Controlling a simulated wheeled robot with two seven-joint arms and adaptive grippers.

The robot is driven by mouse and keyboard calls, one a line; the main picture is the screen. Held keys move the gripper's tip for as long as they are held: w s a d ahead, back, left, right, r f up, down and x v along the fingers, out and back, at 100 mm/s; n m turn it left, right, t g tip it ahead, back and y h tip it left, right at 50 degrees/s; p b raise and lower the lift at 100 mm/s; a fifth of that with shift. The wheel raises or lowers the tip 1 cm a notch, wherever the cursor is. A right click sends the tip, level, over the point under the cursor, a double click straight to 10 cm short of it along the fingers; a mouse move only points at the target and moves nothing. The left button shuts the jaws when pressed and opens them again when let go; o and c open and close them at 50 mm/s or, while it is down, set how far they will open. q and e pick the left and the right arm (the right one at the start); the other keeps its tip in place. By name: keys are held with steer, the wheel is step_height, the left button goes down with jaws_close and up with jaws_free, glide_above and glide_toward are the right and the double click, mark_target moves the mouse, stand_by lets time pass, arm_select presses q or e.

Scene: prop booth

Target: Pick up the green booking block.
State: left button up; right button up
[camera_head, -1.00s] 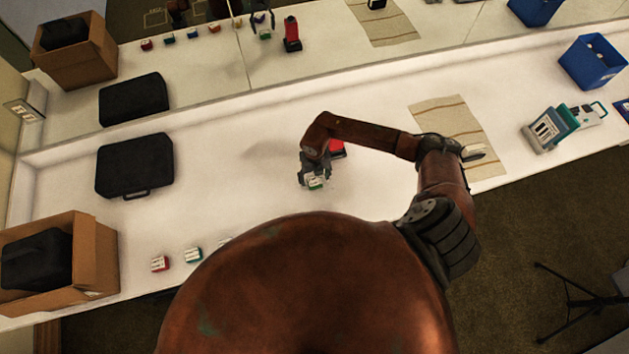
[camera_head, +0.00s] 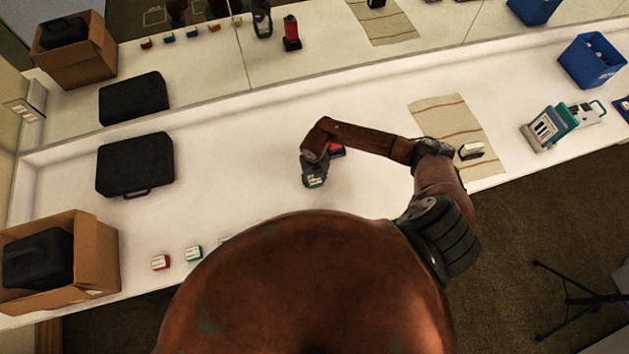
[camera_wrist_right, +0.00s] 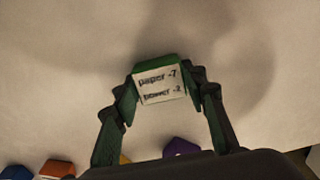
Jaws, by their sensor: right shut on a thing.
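The green booking block (camera_wrist_right: 160,88) shows in the right wrist view between my right fingertips, with a white label of dark print facing the camera. My right gripper (camera_wrist_right: 163,96) is shut on it, one finger against each side. In the head view the right gripper (camera_head: 314,182) points down over the white counter, and a little of the green block shows at its tip. I cannot tell whether the block still touches the counter. My left gripper is not in view.
A red object (camera_head: 337,149) stands close behind my right gripper, partly hidden. Red (camera_head: 160,263) and teal (camera_head: 193,254) blocks lie along the front edge. A black case (camera_head: 134,166), striped cloth (camera_head: 455,120) and blue bin (camera_head: 592,61) are farther off. A mirror lines the back.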

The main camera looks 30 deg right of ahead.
steer(key=shift+c, duration=1.2)
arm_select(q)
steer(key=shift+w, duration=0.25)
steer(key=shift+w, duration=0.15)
